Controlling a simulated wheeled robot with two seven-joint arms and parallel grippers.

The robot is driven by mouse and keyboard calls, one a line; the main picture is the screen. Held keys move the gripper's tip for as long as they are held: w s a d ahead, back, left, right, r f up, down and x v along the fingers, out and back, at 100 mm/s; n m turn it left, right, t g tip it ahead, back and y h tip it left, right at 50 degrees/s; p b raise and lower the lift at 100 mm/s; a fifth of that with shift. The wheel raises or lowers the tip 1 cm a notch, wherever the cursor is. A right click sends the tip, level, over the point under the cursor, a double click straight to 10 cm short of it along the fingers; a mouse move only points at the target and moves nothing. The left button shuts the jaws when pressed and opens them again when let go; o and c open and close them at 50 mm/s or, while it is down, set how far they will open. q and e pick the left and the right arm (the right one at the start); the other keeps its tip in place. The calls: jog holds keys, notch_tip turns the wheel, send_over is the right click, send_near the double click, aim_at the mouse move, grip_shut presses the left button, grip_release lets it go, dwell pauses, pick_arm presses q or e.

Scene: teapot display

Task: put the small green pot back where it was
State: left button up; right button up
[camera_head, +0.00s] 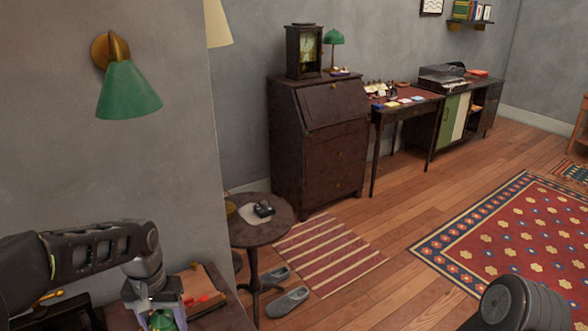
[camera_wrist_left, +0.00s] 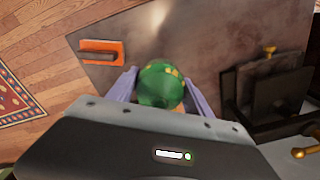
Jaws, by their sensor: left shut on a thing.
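The small green pot (camera_wrist_left: 160,88) sits between the two pale purple fingers of my left gripper (camera_wrist_left: 158,76) in the left wrist view. It is round and glossy, with yellowish marks on its upper part. The gripper is shut on it. In the head view my left gripper (camera_head: 164,306) is at the bottom left, with the green pot (camera_head: 162,321) partly cut off by the frame edge. It is over or beside a dark tabletop (camera_wrist_left: 205,45); I cannot tell whether the pot touches it. My right gripper is outside the view.
An orange piece with a dark bar (camera_wrist_left: 101,51) lies on the tabletop. A black rack (camera_wrist_left: 275,95) with brass knobs stands on the right in the wrist view. In the head view, a round side table (camera_head: 270,231) stands beyond the tabletop, close to the wall.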

pick_arm(q)
jog(key=w+d+m, duration=0.1)
jog(key=w+d, duration=0.5)
jog(key=d, duration=0.5)
jog(key=shift+a+r, duration=0.1)
dwell(0.5)
